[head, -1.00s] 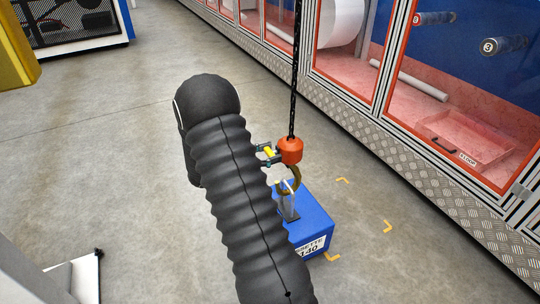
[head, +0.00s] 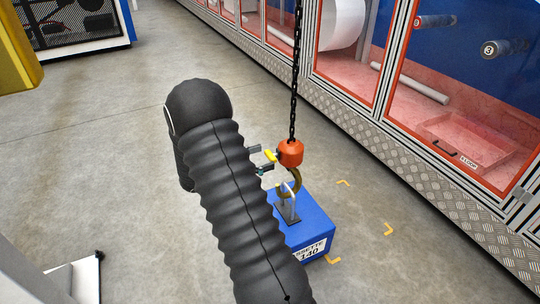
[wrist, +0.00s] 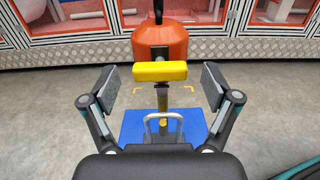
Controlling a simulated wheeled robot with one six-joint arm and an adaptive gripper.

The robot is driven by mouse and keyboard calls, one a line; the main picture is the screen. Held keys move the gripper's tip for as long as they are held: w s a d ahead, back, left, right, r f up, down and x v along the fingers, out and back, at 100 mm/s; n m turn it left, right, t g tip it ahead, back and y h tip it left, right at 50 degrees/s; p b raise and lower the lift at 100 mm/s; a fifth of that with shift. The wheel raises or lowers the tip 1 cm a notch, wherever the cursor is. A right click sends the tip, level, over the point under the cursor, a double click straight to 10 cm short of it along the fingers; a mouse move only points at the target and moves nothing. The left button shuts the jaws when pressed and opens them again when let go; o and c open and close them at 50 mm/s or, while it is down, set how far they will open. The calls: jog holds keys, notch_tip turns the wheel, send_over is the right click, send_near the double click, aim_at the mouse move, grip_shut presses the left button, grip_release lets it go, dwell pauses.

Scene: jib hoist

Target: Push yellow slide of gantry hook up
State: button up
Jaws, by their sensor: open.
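The yellow slide (wrist: 159,71) is a short bar on the front of the orange hook block (wrist: 160,43). In the head view the slide (head: 271,156) sticks out from the left of the orange block (head: 291,153), which hangs on a black chain (head: 295,80). My gripper (wrist: 160,88) is open, with its grey finger pads left and right of the slide and apart from it. In the head view my gripper (head: 258,160) shows only partly past my dark arm. The brass hook (head: 296,186) hangs at the handle of a blue block (head: 309,222); whether it is engaged is unclear.
The blue block stands on the concrete floor inside yellow corner marks (head: 388,229). A glazed cabinet row with a metal plinth (head: 400,150) runs along the right and back. The floor left of my arm is mostly clear.

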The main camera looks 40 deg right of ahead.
jog(key=v, duration=0.9)
jog(key=shift+a, duration=0.15)
jog(key=shift+w, duration=0.1)
jog(key=s+a+f+m+g+y, duration=0.1)
jog(key=s+a+f+m+y, duration=0.15)
jog(key=s+f+y, duration=0.35)
jog(key=s+a+r+m+y, duration=0.1)
jog(key=s+a+m+y, duration=0.3)
jog(key=s+a+m, duration=0.15)
jog(key=s+a+r+m+t+y, duration=0.3)
jog(key=s+a+r+t, duration=0.2)
jog(key=r, duration=0.5)
jog(key=s+a+r+m+t+y+p, duration=0.1)
jog(key=s+a+r+m+t+y, duration=0.3)
jog(key=s+r, duration=0.4)
notch_tip(320, 180, up, 2)
jog(key=a+t, duration=0.1)
jog(key=a, duration=0.1)
jog(key=shift+a+r+t+y, duration=0.2)
jog(key=shift+a+t+y, duration=0.1)
